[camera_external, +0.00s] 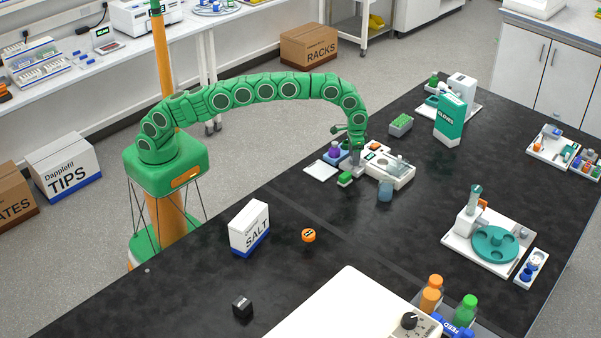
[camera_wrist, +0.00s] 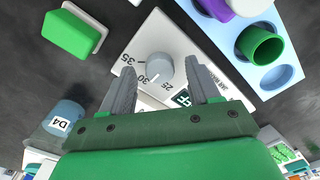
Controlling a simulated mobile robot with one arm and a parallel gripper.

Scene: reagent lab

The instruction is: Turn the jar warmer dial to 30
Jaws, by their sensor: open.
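The jar warmer, a white device (camera_external: 397,178), stands on the black bench in the external view; its white panel (camera_wrist: 125,95) fills the middle of the wrist view. The grey round dial (camera_wrist: 159,66) sits on the panel, with 35, 30 and 25 printed along its lower side. I cannot clearly tell which number its mark points to. My gripper (camera_wrist: 165,74) is open, with one finger on each side of the dial's lower part; whether they touch it is unclear. In the external view my gripper (camera_external: 356,167) is low at the device's left end, and the dial is hidden.
A green-topped block (camera_wrist: 72,33) and a blue holder (camera_wrist: 268,77) with purple and green cups flank the panel. A bluish jar marked D4 (camera_wrist: 64,117) stands close by. The GLOVES box (camera_external: 450,119) is behind; bench left of the SALT box (camera_external: 249,228) is clear.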

